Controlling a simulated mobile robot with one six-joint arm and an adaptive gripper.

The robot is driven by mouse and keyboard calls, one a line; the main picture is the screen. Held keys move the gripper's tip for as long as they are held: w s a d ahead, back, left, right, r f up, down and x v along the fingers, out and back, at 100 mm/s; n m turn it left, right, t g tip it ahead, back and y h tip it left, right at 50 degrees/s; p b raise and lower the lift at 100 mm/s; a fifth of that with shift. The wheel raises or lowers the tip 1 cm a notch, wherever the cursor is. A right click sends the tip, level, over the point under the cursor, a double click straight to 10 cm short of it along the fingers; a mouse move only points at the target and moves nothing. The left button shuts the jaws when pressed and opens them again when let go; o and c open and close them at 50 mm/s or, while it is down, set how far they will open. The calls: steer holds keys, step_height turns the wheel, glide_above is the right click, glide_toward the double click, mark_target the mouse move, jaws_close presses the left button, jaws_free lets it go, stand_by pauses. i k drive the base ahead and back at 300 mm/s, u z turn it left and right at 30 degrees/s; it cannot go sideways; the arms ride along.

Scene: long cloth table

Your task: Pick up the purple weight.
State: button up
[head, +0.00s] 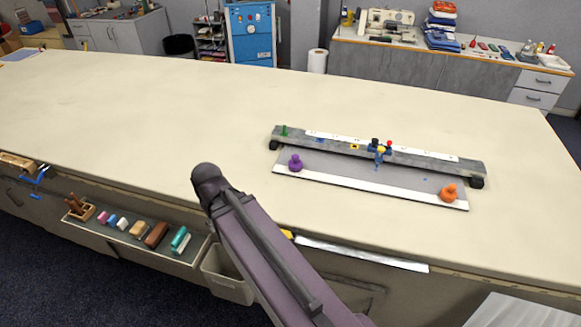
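The purple weight (295,163) stands upright on the left part of a flat grey sheet with a white front edge, on the long cloth table (130,110). It is a small knobbed piece and nothing covers it. My arm reaches in from the bottom of the head view, and its dark rounded joint lies left of and nearer than the weight, apart from it in the picture. My gripper cannot be made out in this view.
A long dark bar (420,162) lies behind the purple weight, with a green knob (284,130) and small coloured parts on it. An orange weight (449,193) stands on the sheet's right end. The table's left and far areas are clear.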

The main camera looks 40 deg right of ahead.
mark_target(295, 165)
steer(key=u, duration=0.15)
steer(key=k, duration=1.15)
steer(key=z, duration=1.15)
steer(key=i, duration=1)
steer(key=z, duration=0.05)
